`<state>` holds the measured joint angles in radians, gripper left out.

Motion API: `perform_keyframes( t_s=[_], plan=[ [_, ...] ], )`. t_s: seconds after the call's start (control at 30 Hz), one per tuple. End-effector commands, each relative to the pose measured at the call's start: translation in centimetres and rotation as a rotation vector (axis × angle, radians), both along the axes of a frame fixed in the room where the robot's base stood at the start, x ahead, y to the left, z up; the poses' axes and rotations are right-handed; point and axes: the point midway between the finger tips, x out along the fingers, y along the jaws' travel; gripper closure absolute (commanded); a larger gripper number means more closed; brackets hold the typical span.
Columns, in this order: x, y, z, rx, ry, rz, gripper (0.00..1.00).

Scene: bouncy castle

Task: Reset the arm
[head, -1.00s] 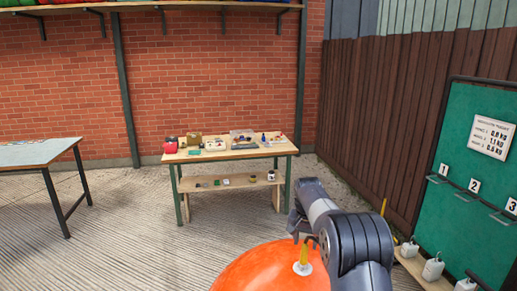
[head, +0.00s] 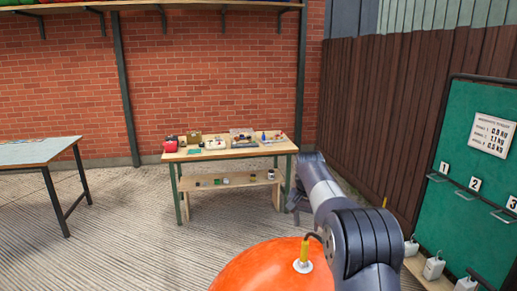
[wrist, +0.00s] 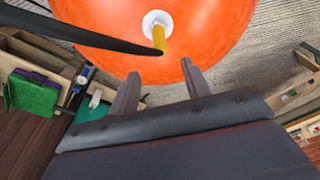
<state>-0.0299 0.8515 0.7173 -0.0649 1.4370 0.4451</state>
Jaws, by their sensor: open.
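My arm rises from the lower right of the head view and bends at a dark joint. My gripper (head: 293,204) hangs at its far end, in front of the right end of the workbench (head: 230,153) and apart from it. In the wrist view my gripper (wrist: 160,68) shows two grey fingers spread apart with nothing between them. My own orange rounded body, with a yellow connector and a black cable, lies beyond the fingertips there.
The workbench carries a red item (head: 170,145), trays and small parts. A second table (head: 45,152) stands at the left. A green board (head: 470,165) with numbered hooks and white jugs (head: 433,268) is at the right, along a brown fence (head: 385,110). The floor between the tables is clear.

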Motion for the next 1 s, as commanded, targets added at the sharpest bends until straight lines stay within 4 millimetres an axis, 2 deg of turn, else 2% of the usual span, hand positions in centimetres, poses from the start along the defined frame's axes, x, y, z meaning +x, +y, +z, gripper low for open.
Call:
perform_keyframes(
  t_s=[0.1,0.2,0.63,0.7,0.8,0.83,0.9,0.97,1.0],
  plan=[
    [-0.3,0.2,2.5,0.001,-0.004,0.000,0.54],
    [-0.1,0.0,-0.2,0.000,0.008,0.001,0.54],
    [1.1,-0.5,-8.7,0.000,0.004,0.000,0.54],
    [1.3,-0.5,-6.5,0.000,-0.005,0.000,0.54],
    [1.2,-0.5,-4.5,0.000,-0.004,0.000,0.54],
    [1.2,-0.5,-5.6,0.001,-0.001,0.000,0.54],
    [1.2,-0.5,-6.0,0.001,-0.001,0.000,0.54],
    [1.2,-0.5,-5.9,0.000,-0.002,0.000,0.54],
    [1.2,-0.5,-4.6,0.001,-0.001,0.000,0.54]
  ],
)
